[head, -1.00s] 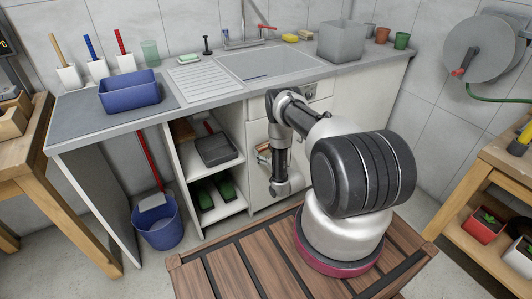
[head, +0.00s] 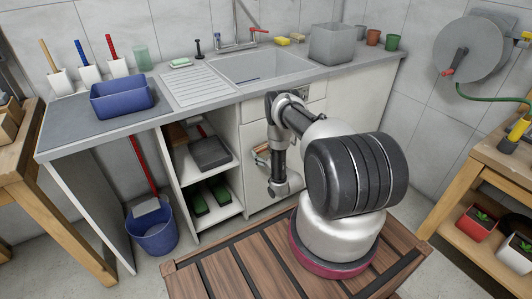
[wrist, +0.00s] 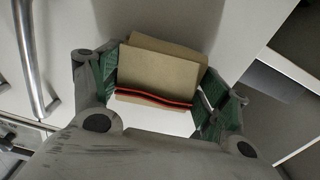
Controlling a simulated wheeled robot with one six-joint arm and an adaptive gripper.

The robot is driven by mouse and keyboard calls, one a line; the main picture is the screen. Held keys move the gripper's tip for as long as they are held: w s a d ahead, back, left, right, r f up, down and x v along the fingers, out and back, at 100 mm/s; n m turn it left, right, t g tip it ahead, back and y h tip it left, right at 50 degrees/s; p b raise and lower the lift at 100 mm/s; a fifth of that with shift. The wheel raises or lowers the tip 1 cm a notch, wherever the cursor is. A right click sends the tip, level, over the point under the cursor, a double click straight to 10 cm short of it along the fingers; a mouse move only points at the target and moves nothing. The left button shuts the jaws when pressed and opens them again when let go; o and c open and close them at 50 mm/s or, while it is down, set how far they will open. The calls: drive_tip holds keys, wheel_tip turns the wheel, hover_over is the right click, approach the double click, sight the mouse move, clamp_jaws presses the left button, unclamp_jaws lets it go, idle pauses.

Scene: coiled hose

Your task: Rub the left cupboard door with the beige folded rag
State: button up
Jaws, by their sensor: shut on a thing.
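The beige folded rag (wrist: 158,72) is between the green-padded fingers of my gripper (wrist: 160,97) in the wrist view. A red and black band runs along its near edge. In the head view my gripper (head: 262,153) is small and partly hidden by my arm, at the front of the left cupboard door (head: 253,196) under the sink. The white door (wrist: 235,25) lies behind the rag in the wrist view. The rag is at or very close to the door face; I cannot tell whether it touches.
A metal bar handle (wrist: 32,60) is left of my gripper in the wrist view. Open shelves (head: 208,175) with trays stand left of the door. A blue bucket (head: 153,228) is on the floor. A slatted wooden surface (head: 225,270) lies in front.

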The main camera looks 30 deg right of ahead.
drive_tip(key=shift+w+a+r, duration=0.1)
drive_tip(key=shift+w+a, duration=0.05)
drive_tip(key=shift+a, duration=0.45)
drive_tip(key=shift+w+a+r, duration=0.1)
drive_tip(key=shift+a, duration=0.5)
drive_tip(key=shift+s+d+f, duration=0.1)
drive_tip(key=shift+s, duration=1.45)
drive_tip(key=shift+s+d, duration=0.1)
drive_tip(key=shift+s, duration=1.45)
drive_tip(key=s, duration=0.3)
drive_tip(key=shift+w, duration=3.4)
drive_tip(key=shift+w+a, duration=0.1)
drive_tip(key=shift+w, duration=0.9)
